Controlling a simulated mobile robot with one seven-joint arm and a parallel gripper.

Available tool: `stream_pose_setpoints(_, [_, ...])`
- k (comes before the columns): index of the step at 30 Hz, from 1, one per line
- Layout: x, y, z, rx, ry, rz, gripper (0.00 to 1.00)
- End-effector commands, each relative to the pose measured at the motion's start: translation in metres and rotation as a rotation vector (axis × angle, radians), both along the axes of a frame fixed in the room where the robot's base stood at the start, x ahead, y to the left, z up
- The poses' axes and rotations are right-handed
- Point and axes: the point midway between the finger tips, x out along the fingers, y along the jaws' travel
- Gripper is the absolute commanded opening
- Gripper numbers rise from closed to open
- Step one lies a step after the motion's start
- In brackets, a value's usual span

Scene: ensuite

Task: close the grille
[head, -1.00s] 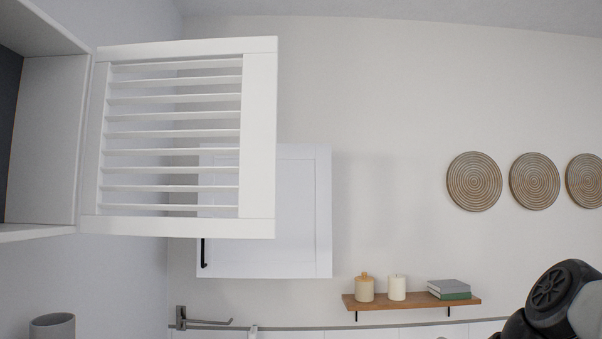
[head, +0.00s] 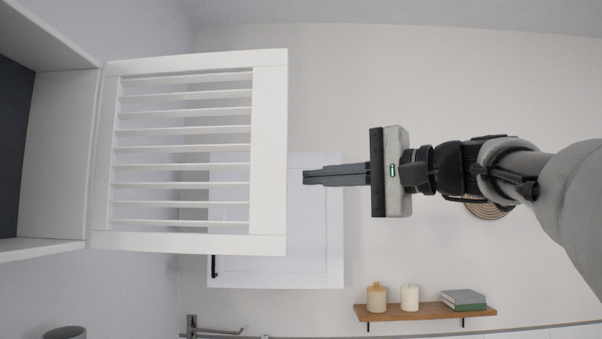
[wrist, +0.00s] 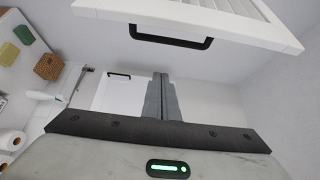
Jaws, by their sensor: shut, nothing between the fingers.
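The grille (head: 270,150) is a white slatted door, hinged at its left edge to an open wall cabinet (head: 60,150). It stands swung out from the cabinet. In the wrist view the grille (wrist: 185,15) crosses the top, with a black bar handle (wrist: 170,38) on its face. My gripper (head: 305,177) is shut and empty, its fingers pointing left, just right of the grille's free edge in the head view. The closed fingers also show in the wrist view (wrist: 160,76), below the handle and apart from it. The handle is hidden in the head view.
A white cupboard (head: 315,262) with a dark handle hangs on the back wall behind the grille. Below it are a wooden shelf (head: 425,312) with candles and books, and a metal wall bar (head: 215,331). A wicker basket (wrist: 48,66) shows at left in the wrist view.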

Motion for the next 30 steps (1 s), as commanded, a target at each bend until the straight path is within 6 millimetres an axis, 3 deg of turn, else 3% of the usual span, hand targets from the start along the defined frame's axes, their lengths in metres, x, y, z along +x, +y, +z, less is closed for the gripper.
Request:
stream_pose_setpoints(6, [0.027, 0.038, 0.002, -0.001, 0.000, 0.003, 0.00])
stream_pose_setpoints(9, [0.009, 0.042, 0.001, -0.002, -0.003, -0.002, 0.00])
stream_pose_setpoints(15, [-0.008, 0.046, 0.000, -0.002, -0.001, -0.002, 0.00])
stream_pose_setpoints(30, [-0.012, 0.048, -0.001, -0.002, -0.001, -0.001, 0.00])
